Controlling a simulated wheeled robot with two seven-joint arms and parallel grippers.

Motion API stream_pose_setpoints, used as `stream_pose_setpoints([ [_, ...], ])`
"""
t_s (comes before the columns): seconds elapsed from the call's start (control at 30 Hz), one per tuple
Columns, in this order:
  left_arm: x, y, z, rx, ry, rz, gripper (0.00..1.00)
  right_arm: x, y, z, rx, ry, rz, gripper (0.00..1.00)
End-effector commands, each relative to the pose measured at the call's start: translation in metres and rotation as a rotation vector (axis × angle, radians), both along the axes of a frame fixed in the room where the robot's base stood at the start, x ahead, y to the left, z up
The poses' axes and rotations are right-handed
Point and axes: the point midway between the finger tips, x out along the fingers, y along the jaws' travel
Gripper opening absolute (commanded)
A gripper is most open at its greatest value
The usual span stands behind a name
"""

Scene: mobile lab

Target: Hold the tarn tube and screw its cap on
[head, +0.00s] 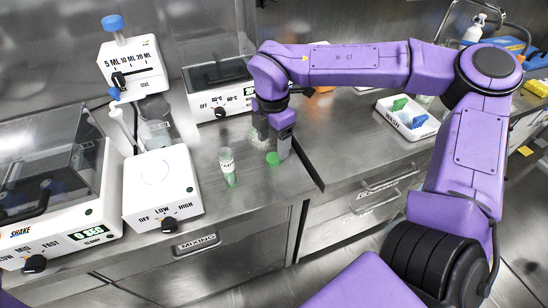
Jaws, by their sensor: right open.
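The tarn tube (228,168) is a small clear tube with a white label and green contents. It stands upright and uncapped on the steel counter in the head view, and no gripper holds it. A small green cap (273,159) lies on the counter to the right of the tube. My right gripper (273,149) points down over the cap, open, with its fingertips close around it. I cannot tell whether the fingers touch the cap. My left gripper is out of view.
A mixing plate (163,188) with an OFF/LOW/HIGH knob stands left of the tube. A dispenser (132,66), a beaker (155,132), a shaker (60,190) and a heater (215,90) stand around it. A wash tray (408,118) is at right. The counter's front edge is close.

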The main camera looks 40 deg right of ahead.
Motion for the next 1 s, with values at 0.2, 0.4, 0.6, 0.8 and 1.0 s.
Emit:
stream_pose_setpoints([
  [0.2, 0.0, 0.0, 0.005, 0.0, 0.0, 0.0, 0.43, 0.001, 0.0, -0.023, 0.001, 0.005, 0.001, 0.71],
  [0.4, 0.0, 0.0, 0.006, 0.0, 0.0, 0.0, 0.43, 0.002, 0.0, -0.049, 0.001, 0.002, 0.001, 0.71],
  [0.6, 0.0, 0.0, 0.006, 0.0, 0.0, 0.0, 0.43, 0.002, 0.0, -0.052, 0.001, 0.0, 0.0, 0.71],
  [0.8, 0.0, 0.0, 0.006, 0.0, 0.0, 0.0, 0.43, 0.002, 0.0, -0.052, 0.0, 0.0, 0.0, 0.58],
  [1.0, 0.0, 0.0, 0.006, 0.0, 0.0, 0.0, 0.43, 0.002, 0.0, -0.052, 0.0, 0.0, 0.0, 0.12],
])
